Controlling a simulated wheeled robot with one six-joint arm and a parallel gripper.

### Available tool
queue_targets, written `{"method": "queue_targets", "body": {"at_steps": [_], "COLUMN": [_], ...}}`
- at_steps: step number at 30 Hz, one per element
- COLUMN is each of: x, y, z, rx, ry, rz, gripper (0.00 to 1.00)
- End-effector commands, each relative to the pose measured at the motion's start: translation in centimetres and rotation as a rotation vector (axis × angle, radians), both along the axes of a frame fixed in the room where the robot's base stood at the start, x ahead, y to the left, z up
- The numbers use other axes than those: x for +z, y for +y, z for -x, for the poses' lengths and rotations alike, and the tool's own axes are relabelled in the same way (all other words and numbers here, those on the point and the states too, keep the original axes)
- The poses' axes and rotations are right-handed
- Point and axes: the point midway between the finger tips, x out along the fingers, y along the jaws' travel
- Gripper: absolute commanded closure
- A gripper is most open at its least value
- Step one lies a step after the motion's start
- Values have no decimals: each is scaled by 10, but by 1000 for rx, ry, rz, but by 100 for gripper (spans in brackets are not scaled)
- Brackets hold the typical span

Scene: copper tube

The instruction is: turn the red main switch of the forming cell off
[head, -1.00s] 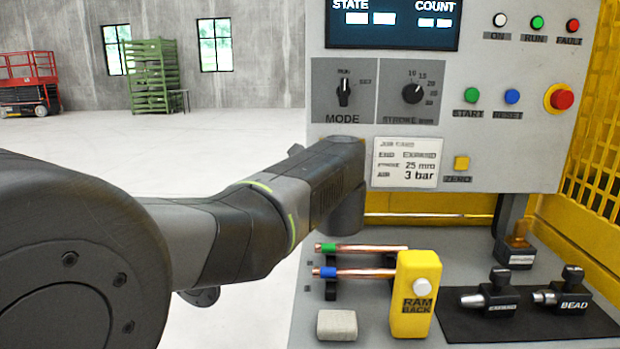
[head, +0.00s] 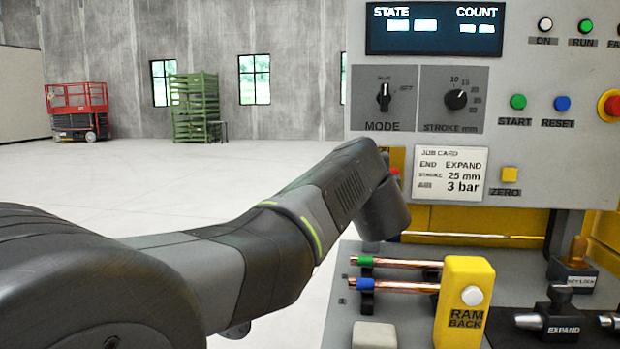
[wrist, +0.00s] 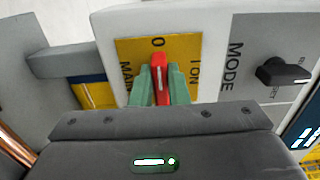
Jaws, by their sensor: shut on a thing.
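The red main switch (wrist: 159,72) stands on a yellow plate (wrist: 130,48) marked "0", "I ON" and "MAIN" in the wrist view. My gripper (wrist: 160,80) is shut on its red handle, one green finger on each side. The handle's far end points towards the "0" mark, and "I ON" lies to its right. The near part of the handle is partly hidden by the fingers and gripper body. In the head view my arm covers most of the switch; only a bit of its yellow plate (head: 398,158) shows beside the job card.
The MODE knob (wrist: 283,72) is right of the switch in the wrist view. Below the panel, copper tubes (head: 400,262) lie on a rack beside the yellow RAM BACK block (head: 464,300). A grey block (head: 374,335) lies in front. The floor at left is open.

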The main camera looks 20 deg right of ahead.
Motion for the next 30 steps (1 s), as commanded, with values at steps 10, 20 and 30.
{"method": "queue_targets", "body": {"at_steps": [10,20,30], "x": [0,0,0], "y": [0,0,6], "z": [0,0,11], "rx": [0,0,-1], "ry": [6,5,4], "rz": [9,7,8], "gripper": [100,64,64]}}
